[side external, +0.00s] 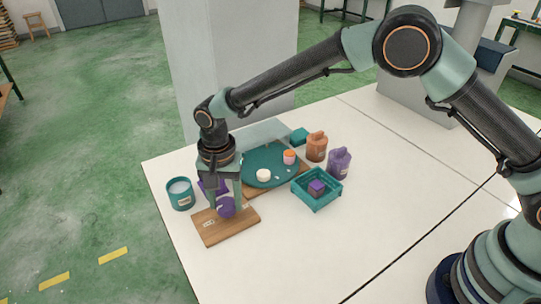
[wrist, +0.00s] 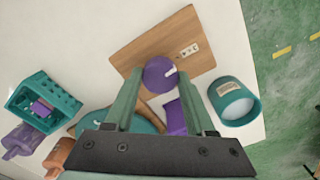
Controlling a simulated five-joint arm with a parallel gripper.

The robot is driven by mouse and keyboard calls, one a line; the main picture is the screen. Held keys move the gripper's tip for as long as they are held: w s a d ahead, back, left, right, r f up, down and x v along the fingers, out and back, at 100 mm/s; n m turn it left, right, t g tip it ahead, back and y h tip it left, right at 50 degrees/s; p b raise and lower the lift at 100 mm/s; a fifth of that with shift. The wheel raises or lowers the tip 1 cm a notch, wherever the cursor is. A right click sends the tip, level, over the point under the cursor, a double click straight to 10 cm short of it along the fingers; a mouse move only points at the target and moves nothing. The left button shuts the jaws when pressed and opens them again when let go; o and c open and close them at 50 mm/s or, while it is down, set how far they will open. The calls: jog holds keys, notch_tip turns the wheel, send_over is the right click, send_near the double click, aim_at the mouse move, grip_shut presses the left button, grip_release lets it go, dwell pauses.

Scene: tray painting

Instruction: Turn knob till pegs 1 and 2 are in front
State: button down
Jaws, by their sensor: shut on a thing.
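My gripper (side external: 226,203) is shut on the round purple knob (side external: 227,211) at the near end of a wooden board. In the wrist view the fingers stand on either side of the knob (wrist: 158,79), and a white mark shows on its top. A teal disc (side external: 250,178) lies behind it on the board, with a cream round piece (side external: 263,176), an orange-and-pink piece (side external: 289,157) and small pale marks or pegs. I cannot read any peg numbers. In the wrist view my gripper covers much of the disc (wrist: 97,119).
A teal pot (side external: 180,194) stands left of the wooden board (side external: 240,222), and a purple piece (wrist: 175,118) is beside the knob. A teal crate (side external: 317,201) holds a purple block (side external: 316,187). The front table is clear.

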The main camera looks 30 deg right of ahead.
jog(key=n, duration=0.9)
jog(key=shift+r, duration=0.1)
jog(key=n, duration=0.4)
jog(key=shift+n, duration=0.3)
jog(key=n, duration=1.2)
jog(key=shift+n, duration=0.3)
jog(key=n, duration=0.4)
jog(key=shift+n, duration=2)
